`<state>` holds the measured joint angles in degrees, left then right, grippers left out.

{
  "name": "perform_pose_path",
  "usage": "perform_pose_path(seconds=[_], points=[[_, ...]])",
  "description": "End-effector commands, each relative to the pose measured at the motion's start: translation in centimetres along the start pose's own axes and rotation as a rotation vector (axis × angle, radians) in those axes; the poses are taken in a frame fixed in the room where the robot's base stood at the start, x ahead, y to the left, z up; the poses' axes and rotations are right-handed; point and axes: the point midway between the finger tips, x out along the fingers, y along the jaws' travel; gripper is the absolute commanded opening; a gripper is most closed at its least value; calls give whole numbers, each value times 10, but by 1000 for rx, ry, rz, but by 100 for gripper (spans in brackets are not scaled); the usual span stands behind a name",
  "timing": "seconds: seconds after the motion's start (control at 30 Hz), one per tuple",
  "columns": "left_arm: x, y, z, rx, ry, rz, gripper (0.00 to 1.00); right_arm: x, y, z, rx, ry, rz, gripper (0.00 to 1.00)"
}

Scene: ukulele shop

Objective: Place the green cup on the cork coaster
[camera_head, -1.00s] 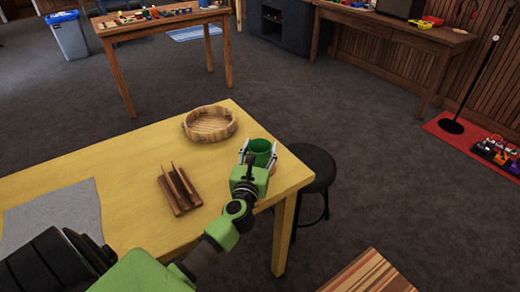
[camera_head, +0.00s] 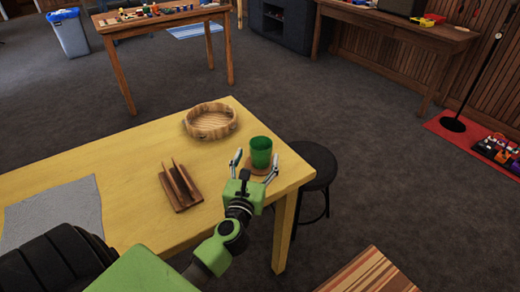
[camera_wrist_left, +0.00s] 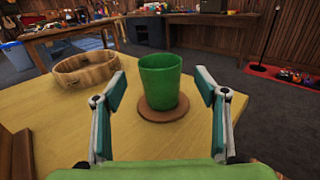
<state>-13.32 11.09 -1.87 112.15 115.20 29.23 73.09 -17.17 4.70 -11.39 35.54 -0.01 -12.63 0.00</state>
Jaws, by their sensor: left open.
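The green cup (camera_head: 261,152) stands upright on the round cork coaster (camera_head: 256,168) near the right end of the yellow table. The left wrist view shows the cup (camera_wrist_left: 160,82) resting on the brown coaster (camera_wrist_left: 164,110), with the coaster's rim visible around its base. My left gripper (camera_head: 256,168) is open, its fingers spread on the near side of the cup. In the wrist view the fingers (camera_wrist_left: 162,95) stand apart to the left and right of the cup, with gaps to it. My right gripper is not in view.
A round wooden tray (camera_head: 211,121) and a wooden rack (camera_head: 180,187) stand on the yellow table (camera_head: 130,150). A grey cloth (camera_head: 55,215) lies at its left. A black stool (camera_head: 316,165) stands beside the right edge.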

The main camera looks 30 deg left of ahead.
Motion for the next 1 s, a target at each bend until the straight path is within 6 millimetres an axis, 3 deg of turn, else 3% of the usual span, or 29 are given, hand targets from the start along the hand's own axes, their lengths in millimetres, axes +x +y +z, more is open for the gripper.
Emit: perform_pose_path(seconds=[0.1,0.3,0.7,0.87,1.0], points=[[-26,0,-3,-1,3,1,66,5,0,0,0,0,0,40],[-50,0,-1,-1,1,0,66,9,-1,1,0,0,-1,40],[-56,-3,1,43,-12,-9,66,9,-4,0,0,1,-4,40],[-56,-28,4,380,-92,-67,66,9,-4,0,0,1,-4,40],[-62,-74,-8,902,-211,-162,66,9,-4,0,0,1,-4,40]])
